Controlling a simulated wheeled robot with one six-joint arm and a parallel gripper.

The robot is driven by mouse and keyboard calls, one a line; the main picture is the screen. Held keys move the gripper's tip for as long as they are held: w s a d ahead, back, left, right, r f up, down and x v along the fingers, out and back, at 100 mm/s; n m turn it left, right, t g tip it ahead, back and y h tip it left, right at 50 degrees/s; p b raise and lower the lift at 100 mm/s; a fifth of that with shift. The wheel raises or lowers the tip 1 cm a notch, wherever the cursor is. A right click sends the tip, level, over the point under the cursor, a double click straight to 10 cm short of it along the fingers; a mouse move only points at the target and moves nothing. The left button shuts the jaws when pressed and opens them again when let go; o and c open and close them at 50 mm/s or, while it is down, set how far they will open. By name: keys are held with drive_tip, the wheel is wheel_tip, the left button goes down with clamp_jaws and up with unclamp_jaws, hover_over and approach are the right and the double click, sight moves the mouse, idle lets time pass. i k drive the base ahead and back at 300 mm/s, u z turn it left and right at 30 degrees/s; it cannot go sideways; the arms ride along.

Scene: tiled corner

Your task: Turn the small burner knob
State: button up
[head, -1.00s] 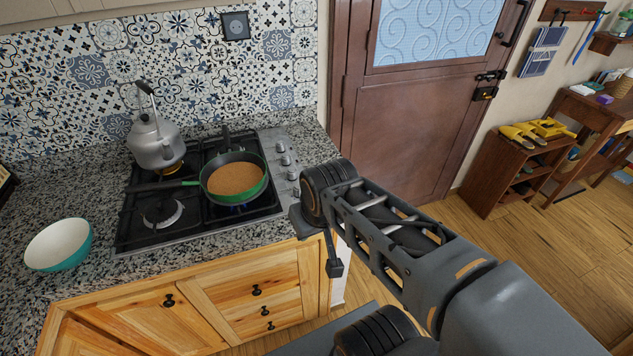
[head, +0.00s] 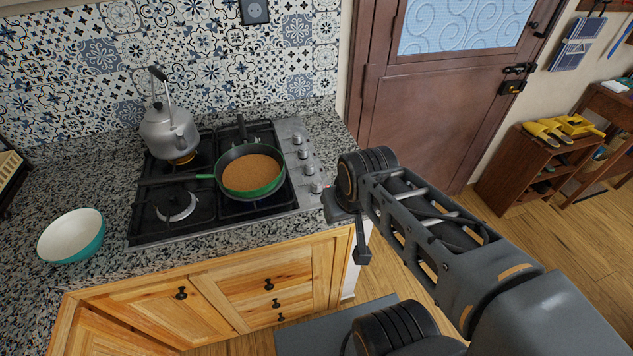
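The gas hob (head: 150,228) is set in the counter, with several silver knobs in a column on its right side. The front knob (head: 316,187) is closest to my arm; others, such as the back knob (head: 297,140), stand behind it. Which knob serves the small burner cannot be told. A bare burner (head: 176,205) shows at front left. My arm reaches in from the lower right, its black joint just right of the front knob. My gripper (head: 362,250) shows only as a small dark part below that joint, beyond the counter's right edge; its fingers cannot be made out.
A green pan (head: 250,170) with brown contents sits on the right burners. A grey kettle (head: 170,130) stands at back left over an orange glow. A teal and white bowl (head: 72,236) sits at left. Drawers (head: 268,285) lie below; a brown door (head: 430,125) stands behind.

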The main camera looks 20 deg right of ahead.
sight(316, 190)
drive_tip(key=k, duration=0.5)
drive_tip(key=z, duration=1.2)
drive_tip(key=i, duration=0.8)
drive_tip(key=u, duration=2.2)
